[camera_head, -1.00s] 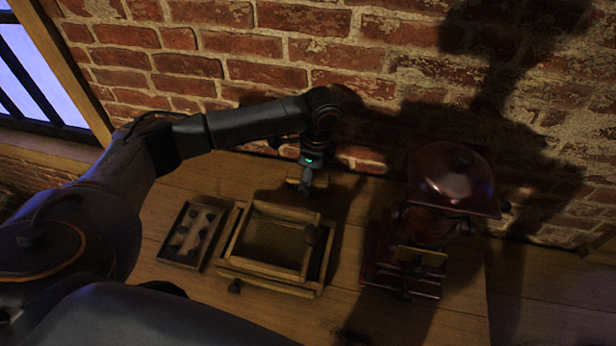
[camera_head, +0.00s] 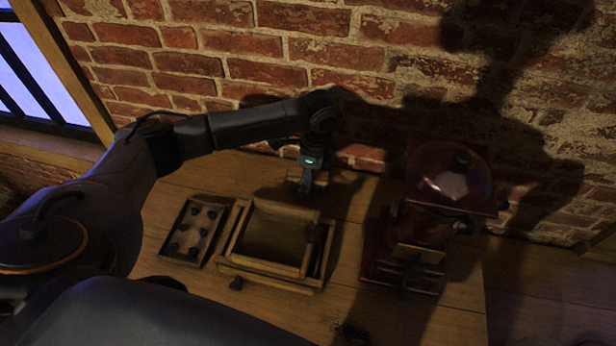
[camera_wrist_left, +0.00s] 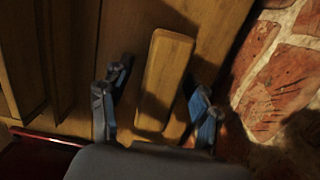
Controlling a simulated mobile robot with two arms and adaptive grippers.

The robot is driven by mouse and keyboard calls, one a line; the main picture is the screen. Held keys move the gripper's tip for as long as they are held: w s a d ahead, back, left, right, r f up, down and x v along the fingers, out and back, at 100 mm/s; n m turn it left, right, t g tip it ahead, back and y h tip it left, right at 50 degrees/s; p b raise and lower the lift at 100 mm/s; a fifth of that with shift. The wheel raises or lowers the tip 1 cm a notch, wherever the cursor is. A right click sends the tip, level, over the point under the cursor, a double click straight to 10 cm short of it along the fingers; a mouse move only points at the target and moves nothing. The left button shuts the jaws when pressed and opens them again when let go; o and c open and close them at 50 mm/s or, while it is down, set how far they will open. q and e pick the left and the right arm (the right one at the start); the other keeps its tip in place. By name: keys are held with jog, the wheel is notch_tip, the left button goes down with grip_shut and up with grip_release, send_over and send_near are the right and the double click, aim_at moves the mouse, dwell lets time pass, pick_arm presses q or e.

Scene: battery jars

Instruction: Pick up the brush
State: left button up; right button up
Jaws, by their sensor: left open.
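The brush (camera_wrist_left: 165,78) shows in the left wrist view as a long, light wooden block on the tabletop, close to the brick wall. Its bristles are not visible. In the head view the brush (camera_head: 320,179) is mostly hidden behind my left gripper (camera_head: 304,188), at the back of the table behind the wooden box. My left gripper (camera_wrist_left: 158,95) is open, with one finger on each side of the block. Gaps show between the fingers and the wood, so it is not gripped. My right gripper is not in view.
A wooden box with a framed opening (camera_head: 232,262) stands in front of my gripper. A small dark tray (camera_head: 163,250) with several dark pieces lies left of it. A dark red machine (camera_head: 440,180) stands to the right. The brick wall (camera_head: 340,55) is close behind.

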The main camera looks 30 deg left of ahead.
pick_arm(q)
grip_shut()
dwell(0.3)
notch_tip(320, 180, up, 10)
jog(key=b, duration=0.3)
jog(key=shift+f, duration=0.15)
jog(key=shift+r, duration=0.45)
